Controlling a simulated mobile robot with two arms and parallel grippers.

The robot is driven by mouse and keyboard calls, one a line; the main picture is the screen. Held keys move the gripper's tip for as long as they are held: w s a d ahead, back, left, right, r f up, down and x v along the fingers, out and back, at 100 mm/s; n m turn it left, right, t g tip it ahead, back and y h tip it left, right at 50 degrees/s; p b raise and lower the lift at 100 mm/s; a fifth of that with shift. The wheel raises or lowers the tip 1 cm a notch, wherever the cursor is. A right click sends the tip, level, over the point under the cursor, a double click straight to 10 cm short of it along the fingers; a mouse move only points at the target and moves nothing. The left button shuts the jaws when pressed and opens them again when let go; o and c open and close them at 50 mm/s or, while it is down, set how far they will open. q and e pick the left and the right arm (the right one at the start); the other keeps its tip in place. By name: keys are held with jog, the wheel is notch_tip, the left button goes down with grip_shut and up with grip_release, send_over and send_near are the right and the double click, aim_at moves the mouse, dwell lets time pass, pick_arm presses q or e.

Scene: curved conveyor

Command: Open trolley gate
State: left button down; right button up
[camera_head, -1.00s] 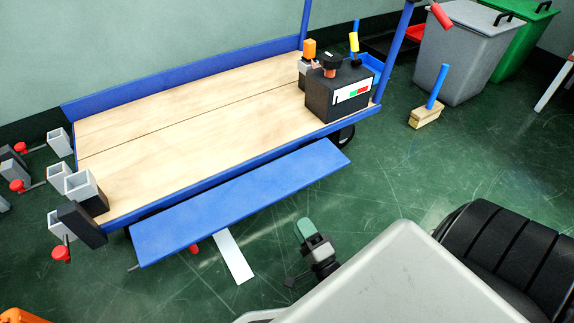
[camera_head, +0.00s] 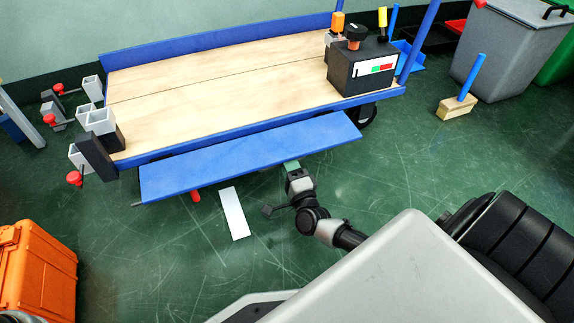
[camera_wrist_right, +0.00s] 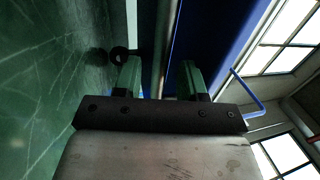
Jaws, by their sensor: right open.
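The trolley (camera_head: 215,75) has a wooden bed with blue rims. Its gate, a long blue panel (camera_head: 250,150), hangs outward and tilted along the near side, below the bed's edge. My right gripper (camera_head: 291,165) is at the panel's lower edge, right of its middle, with the fingertips partly hidden by it. In the right wrist view the two green fingers (camera_wrist_right: 159,78) are apart, with a blue surface (camera_wrist_right: 210,45) beside and behind them. Whether the panel's edge lies between the fingers is hard to tell. My left gripper is not in view.
A black box with a red-green label (camera_head: 360,68) stands on the trolley's right end. A white strip (camera_head: 233,213) lies on the floor near the gate. An orange case (camera_head: 38,270) is at lower left. A brush with a blue handle (camera_head: 462,98) and grey bin (camera_head: 512,50) are at right.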

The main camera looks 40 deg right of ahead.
jog(key=shift+w+d+r, duration=0.15)
jog(key=shift+w+r, duration=0.05)
jog(key=shift+w, duration=0.5)
grip_shut()
jog(key=r+g+p, duration=0.1)
jog(key=p, duration=0.3)
jog(key=r+g+p, duration=0.1)
jog(key=p, duration=0.3)
jog(key=shift+s+r, duration=0.25)
jog(key=shift+s, duration=0.1)
jog(key=shift+y+p, duration=0.3)
jog(key=shift+p, duration=0.35)
jog(key=shift+f, duration=0.15)
